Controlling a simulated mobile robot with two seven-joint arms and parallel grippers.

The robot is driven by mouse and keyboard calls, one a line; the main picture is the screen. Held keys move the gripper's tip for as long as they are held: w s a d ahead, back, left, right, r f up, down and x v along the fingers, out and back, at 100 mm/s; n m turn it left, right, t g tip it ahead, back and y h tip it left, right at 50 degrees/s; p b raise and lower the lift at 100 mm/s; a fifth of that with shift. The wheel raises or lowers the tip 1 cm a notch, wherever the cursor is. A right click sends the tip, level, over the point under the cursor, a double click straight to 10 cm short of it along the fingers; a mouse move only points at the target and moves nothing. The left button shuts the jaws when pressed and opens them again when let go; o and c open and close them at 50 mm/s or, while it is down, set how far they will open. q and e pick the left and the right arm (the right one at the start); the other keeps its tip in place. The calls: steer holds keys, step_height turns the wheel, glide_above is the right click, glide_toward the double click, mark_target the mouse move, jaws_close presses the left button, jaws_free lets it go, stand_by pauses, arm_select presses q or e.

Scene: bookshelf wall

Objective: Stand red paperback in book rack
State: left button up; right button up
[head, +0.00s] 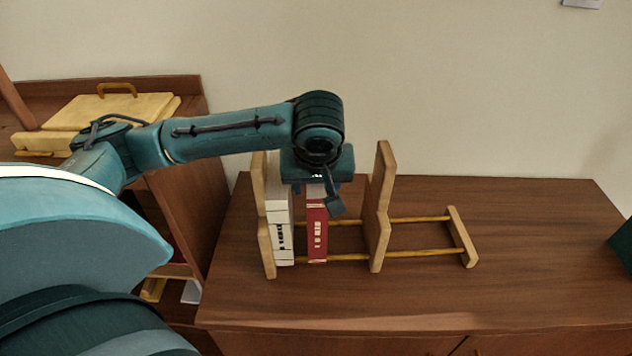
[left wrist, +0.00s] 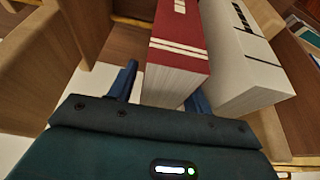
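The red paperback (head: 317,228) stands upright in the wooden book rack (head: 379,240) in the head view, a little right of a white book (head: 281,231). Its red cover and pale page edges (left wrist: 178,52) show in the left wrist view. My left gripper (head: 332,200) is above the red paperback and hides its upper part. In the left wrist view its two fingers (left wrist: 160,90) are spread on either side of the book's end. A gap shows at the left finger; the right finger is very close, contact unclear. My right gripper is not in view.
The rack's right section, between the middle divider and the low end piece (head: 461,236), is empty. A dark green object (head: 623,245) is cut off at the right edge. A yellow case (head: 95,112) lies at the left.

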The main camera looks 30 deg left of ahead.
arm_select(q)
steer(key=shift+o, duration=0.3)
steer(key=shift+r, duration=0.1)
steer(key=p+v, duration=0.2)
steer(key=v, duration=0.8)
steer(key=shift+r+p, duration=0.4)
steer(key=shift+r, duration=0.05)
steer(key=shift+s+d+r, duration=0.15)
steer(key=shift+s+r, duration=0.1)
steer(key=shift+r, duration=0.3)
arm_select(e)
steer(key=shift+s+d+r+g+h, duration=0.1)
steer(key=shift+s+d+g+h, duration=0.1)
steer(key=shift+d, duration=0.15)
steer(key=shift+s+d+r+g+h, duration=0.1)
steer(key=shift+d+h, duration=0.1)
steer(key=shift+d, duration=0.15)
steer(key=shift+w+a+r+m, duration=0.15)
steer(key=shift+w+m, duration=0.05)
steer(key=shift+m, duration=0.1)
arm_select(q)
steer(key=shift+f, duration=0.1)
